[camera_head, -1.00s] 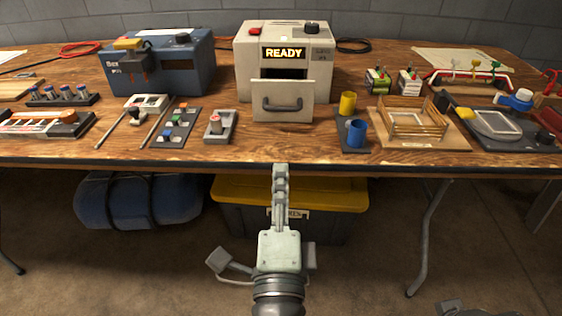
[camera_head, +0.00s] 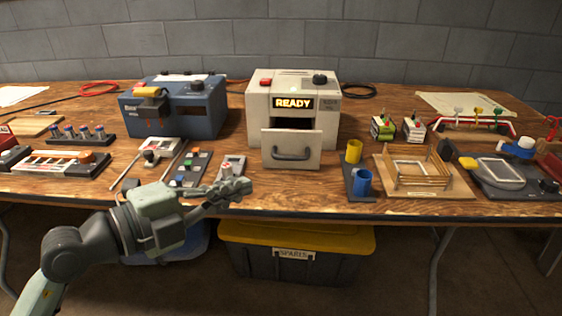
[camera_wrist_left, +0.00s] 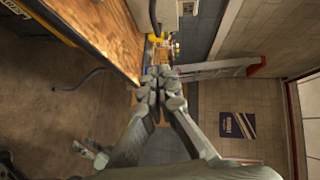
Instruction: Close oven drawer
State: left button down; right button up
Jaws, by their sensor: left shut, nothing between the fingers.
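The oven (camera_head: 294,88) is a cream box with a lit READY display, standing at the back middle of the table in the head view. Its drawer (camera_head: 291,142) with a dark grey handle is pulled out at the front. My left gripper (camera_head: 243,187) comes in from the left, in front of the table's front edge, left of and nearer than the drawer. It is shut and empty, and apart from the drawer. In the left wrist view its closed fingers (camera_wrist_left: 158,85) point past the table edge. The oven drawer is not clear in that view.
A blue box (camera_head: 176,108) stands left of the oven. A small grey holder (camera_head: 232,168) sits close behind my left gripper. Yellow and blue cups (camera_head: 353,152) stand right of the drawer. The wooden table (camera_head: 290,196) is bare just before the drawer. A yellow-lidded bin (camera_head: 296,238) is underneath.

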aim_at(276, 142)
pick_arm(q)
jog(key=x, duration=1)
jog(key=shift+r, duration=0.1)
jog(key=shift+w+a+f, duration=0.1)
jog(key=shift+w+f, duration=0.1)
jog(key=shift+w, duration=0.4)
jog(key=shift+w+a+f, duration=0.1)
jog(key=shift+w+f, duration=0.1)
jog(key=shift+w, duration=0.35)
jog(key=shift+w+f, duration=0.1)
jog(key=shift+w, duration=0.55)
pick_arm(e)
jog(key=shift+w, duration=0.1)
jog(key=shift+f, duration=0.1)
pick_arm(q)
jog(key=shift+w, duration=0.15)
jog(key=w+p, duration=0.2)
jog(key=w, duration=0.5)
jog(key=shift+w, duration=0.25)
jog(key=shift+w+r, duration=0.15)
jog(key=shift+r, duration=0.05)
pick_arm(e)
notch_tip(276, 142, down, 5)
jog(key=shift+a+f, duration=0.1)
jog(key=shift+a, duration=0.05)
pick_arm(q)
jog(key=shift+r, duration=0.1)
